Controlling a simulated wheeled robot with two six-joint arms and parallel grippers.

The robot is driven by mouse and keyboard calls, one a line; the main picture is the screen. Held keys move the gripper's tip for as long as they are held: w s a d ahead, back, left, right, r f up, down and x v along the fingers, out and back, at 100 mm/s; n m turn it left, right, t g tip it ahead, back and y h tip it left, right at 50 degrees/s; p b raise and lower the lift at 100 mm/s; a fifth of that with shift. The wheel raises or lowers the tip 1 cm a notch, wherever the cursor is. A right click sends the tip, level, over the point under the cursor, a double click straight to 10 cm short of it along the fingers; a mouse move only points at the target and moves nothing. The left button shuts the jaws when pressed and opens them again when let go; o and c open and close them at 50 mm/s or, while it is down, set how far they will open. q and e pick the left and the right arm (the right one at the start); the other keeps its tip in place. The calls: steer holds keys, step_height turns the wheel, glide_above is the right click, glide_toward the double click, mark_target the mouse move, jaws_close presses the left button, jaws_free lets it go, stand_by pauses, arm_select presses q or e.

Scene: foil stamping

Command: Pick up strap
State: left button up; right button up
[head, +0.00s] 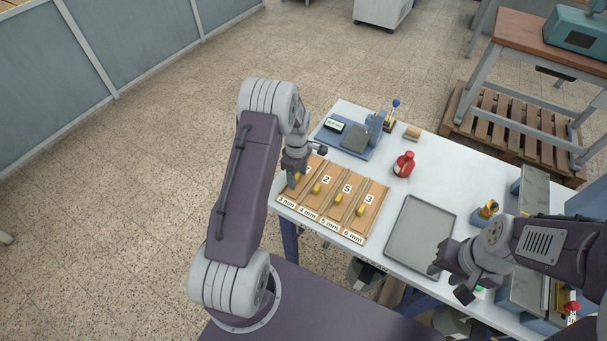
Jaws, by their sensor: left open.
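I cannot pick out a strap with certainty. A wooden rack (361,229) with several lanes stands on the white table; its front labels read 3 mm to 6 mm. Small yellow pieces (338,198) sit in the lanes below number cards. My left gripper (293,183) points down at the far-left lane, open, and partly hides the yellow piece there; contact cannot be told. My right gripper (450,282) is open and appears empty, over the front right of the table beside the grey tray (391,245).
A blue device with a display (334,125) stands at the back left, with a blue-knobbed tool (391,119) beside it. A red bottle (404,165) and a tan block (412,133) stand behind the tray.

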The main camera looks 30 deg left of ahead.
arm_select(q)
steer(key=shift+w+f, duration=0.1)
steer(key=shift+f, duration=0.05)
steer(key=shift+s, duration=0.2)
jaws_close()
steer(key=shift+w, duration=0.1)
